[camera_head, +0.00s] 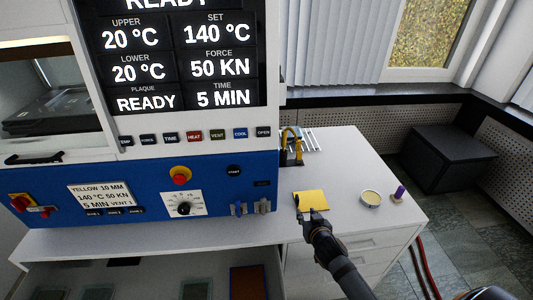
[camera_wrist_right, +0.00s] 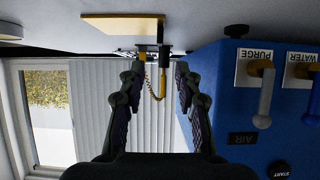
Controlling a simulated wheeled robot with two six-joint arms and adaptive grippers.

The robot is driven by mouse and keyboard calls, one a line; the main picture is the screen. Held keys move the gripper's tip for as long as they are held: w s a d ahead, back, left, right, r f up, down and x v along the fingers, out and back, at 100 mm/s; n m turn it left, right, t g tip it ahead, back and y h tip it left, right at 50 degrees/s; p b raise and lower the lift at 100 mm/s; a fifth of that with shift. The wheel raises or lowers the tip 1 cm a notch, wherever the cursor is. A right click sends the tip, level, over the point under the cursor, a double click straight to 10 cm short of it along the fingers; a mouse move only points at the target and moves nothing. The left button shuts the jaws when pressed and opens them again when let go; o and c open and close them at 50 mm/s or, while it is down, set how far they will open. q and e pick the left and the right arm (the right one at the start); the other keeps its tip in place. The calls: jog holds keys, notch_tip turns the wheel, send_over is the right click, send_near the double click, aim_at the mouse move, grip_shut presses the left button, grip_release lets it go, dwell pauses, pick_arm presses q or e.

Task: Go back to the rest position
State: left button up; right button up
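My right gripper (camera_head: 308,213) reaches in from the lower right, over the front edge of the white counter (camera_head: 345,152) beside the press. In the right wrist view its two fingers (camera_wrist_right: 160,72) stand apart with nothing held between them. A yellow square plaque (camera_head: 312,199) lies on the counter just beyond the fingertips in the head view; in the wrist view it shows at the top (camera_wrist_right: 122,27), clear of the fingers. Whether the gripper touches it is not seen in the head view. My left gripper is not in view.
The blue and white press (camera_head: 110,160) fills the left, its display reading READY. A black stand with a yellow coiled cord (camera_head: 291,146), a small round dish (camera_head: 371,198) and a purple-topped item (camera_head: 399,193) stand on the counter. A dark box (camera_head: 447,155) sits at right.

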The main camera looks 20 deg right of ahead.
jog(key=s+a+n+g+y, duration=0.15)
jog(key=s+a+g, duration=0.25)
jog(key=s, duration=0.5)
jog(key=s+a+n+g+y, duration=0.1)
jog(key=s+a+n+g, duration=0.2)
jog(key=s, duration=0.7)
notch_tip(320, 180, down, 24)
jog(key=s+d+m+g, duration=0.1)
jog(key=s+d+g, duration=0.1)
jog(key=s+d+f+g, duration=0.1)
jog(key=s+f, duration=1.7)
jog(key=s, duration=0.1)
jog(key=shift+f+g, duration=0.15)
jog(key=shift+g, duration=0.15)
